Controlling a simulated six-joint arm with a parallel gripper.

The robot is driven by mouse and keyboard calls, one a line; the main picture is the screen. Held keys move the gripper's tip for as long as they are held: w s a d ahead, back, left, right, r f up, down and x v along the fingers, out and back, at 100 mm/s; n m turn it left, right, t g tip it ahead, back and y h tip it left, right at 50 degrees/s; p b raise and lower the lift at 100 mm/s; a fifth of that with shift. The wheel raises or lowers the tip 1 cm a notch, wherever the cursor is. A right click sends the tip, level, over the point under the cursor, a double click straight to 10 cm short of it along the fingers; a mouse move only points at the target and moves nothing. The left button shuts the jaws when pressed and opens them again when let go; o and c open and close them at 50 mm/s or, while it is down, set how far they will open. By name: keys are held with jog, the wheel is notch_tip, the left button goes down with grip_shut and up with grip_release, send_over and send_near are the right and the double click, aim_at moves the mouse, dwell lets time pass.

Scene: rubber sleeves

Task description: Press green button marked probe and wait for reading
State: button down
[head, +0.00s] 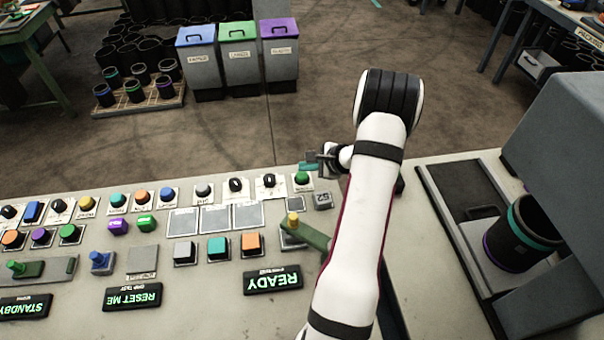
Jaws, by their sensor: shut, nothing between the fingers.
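A round green button (302,178) sits on a pale plate at the far right end of the back row on the panel. Its label is too small to read. My gripper (309,163) is right at this button, its fingers shut and empty, just above or against its top. I cannot tell whether it touches the button or whether the button is pressed down.
Another round green button (69,233) stands at the left. A grey machine (580,130) with a black sleeve (520,235) stands at the right. Lidded bins (240,50) stand behind.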

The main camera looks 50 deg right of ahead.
aim_at(306, 176)
jog(key=shift+f, duration=0.1)
jog(key=shift+f, duration=0.3)
jog(key=shift+f, duration=0.4)
dwell(0.8)
jog(key=shift+r, duration=0.85)
jog(key=shift+r, duration=2.5)
jog(key=shift+a, duration=0.1)
